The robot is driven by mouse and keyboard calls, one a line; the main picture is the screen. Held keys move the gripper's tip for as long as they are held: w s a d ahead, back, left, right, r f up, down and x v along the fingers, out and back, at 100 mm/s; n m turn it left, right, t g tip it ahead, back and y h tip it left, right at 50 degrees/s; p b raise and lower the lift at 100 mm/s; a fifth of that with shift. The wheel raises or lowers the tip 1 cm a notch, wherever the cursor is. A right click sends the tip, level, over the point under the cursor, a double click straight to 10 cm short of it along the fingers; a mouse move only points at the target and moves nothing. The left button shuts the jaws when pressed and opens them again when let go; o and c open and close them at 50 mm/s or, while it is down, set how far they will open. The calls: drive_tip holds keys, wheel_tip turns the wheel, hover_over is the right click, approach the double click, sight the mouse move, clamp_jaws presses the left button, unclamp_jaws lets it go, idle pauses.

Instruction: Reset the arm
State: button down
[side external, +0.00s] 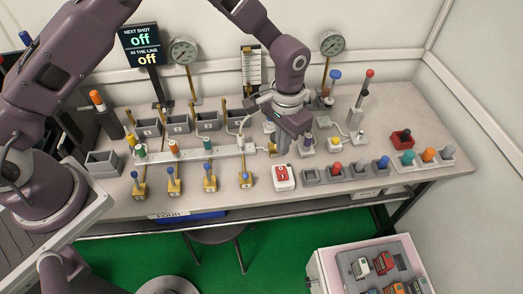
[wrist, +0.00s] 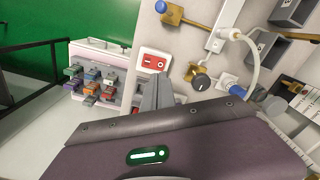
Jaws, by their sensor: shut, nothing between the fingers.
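My arm reaches from the left over the bench (side external: 350,108). My gripper (side external: 280,148) is shut and empty above the middle of the bench, behind the white box with a red face (side external: 283,177). In the wrist view my closed grey fingers (wrist: 157,95) show just below that red-faced box (wrist: 152,62). A black knob (wrist: 201,82) on a brass fitting sits to the right of the fingers. I cannot tell whether the fingertips touch anything.
A white manifold rail (side external: 190,155) with colored caps runs along the bench left of my gripper. Grey bins with colored knobs (side external: 336,168) line the front right. Gauges (side external: 183,52) stand at the back. A cart of handheld testers (side external: 360,267) stands on the floor in front.

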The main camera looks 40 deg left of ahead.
drive_tip(key=s+a+r+n+t, duration=0.1)
drive_tip(key=s+a+r, duration=0.25)
drive_tip(key=r, duration=0.45)
drive_tip(key=s+a+r+t, duration=0.1)
drive_tip(key=s+a+r, duration=0.25)
drive_tip(key=r, duration=0.45)
drive_tip(key=s+a+r+n+t, duration=0.15)
drive_tip(key=a+r, duration=0.25)
drive_tip(key=r, duration=0.4)
drive_tip(key=s+a+r+t, duration=0.1)
drive_tip(key=s+a, duration=0.1)
drive_tip(key=s, duration=0.7)
drive_tip(key=s+a+r+t, duration=0.1)
drive_tip(key=s+a, duration=0.2)
drive_tip(key=s, duration=0.6)
drive_tip(key=shift+s+a+r, duration=0.15)
drive_tip(key=shift+a+r, duration=0.15)
drive_tip(key=shift+r, duration=0.05)
